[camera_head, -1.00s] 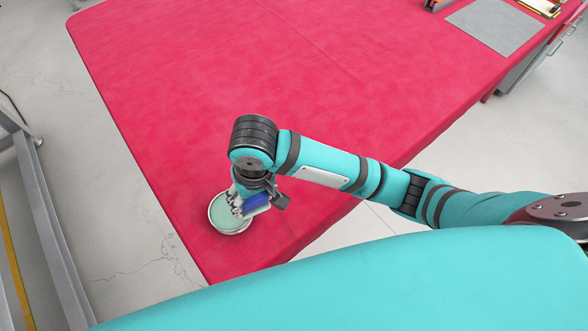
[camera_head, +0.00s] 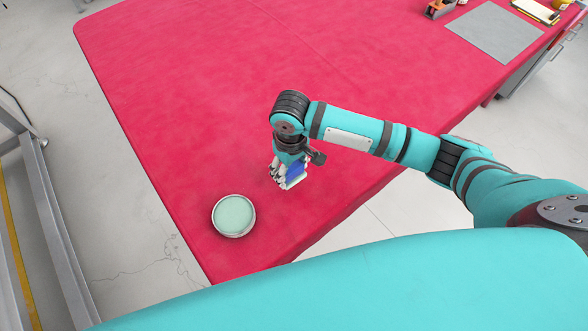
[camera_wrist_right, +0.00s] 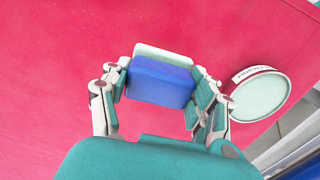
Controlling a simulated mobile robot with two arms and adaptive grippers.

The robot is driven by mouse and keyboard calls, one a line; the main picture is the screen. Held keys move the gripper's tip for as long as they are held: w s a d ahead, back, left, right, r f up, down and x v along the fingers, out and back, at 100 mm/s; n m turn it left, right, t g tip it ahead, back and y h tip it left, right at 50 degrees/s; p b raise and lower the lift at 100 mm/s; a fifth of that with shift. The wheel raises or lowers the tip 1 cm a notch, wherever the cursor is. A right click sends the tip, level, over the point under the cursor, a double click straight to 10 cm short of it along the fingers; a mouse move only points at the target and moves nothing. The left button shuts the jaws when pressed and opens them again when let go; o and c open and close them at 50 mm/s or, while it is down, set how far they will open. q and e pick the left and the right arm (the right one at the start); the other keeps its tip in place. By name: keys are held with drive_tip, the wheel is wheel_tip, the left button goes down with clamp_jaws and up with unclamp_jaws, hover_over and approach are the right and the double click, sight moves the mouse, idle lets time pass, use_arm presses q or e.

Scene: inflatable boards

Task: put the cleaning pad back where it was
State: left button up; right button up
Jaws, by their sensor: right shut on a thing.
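The cleaning pad is a blue block with a pale white-green layer on one face; it shows in the head view (camera_head: 295,171) and in the right wrist view (camera_wrist_right: 160,82). My right gripper (camera_head: 283,177) is shut on the pad, with a finger on each side of it in the right wrist view (camera_wrist_right: 160,92). The gripper and pad are over the red table, right of the round dish. I cannot tell whether the pad touches the table. My left gripper is not in view.
A round white dish (camera_head: 234,215) with a pale green surface stands near the table's front left corner. The red table (camera_head: 200,90) is clear across its middle. A grey mat (camera_head: 494,31) and an orange-brown object (camera_head: 438,9) lie at the far right.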

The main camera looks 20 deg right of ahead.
sight(294, 173)
drive_tip(key=f, duration=0.1)
drive_tip(key=d+f+p, duration=0.1)
drive_tip(key=shift+w+f, duration=0.3)
drive_tip(key=shift+w, duration=0.1)
drive_tip(key=shift+f, duration=0.5)
drive_tip(key=o, duration=1)
drive_tip(key=shift+o, duration=0.2)
wheel_tip(294, 173, up, 12)
drive_tip(key=shift+b, duration=0.5)
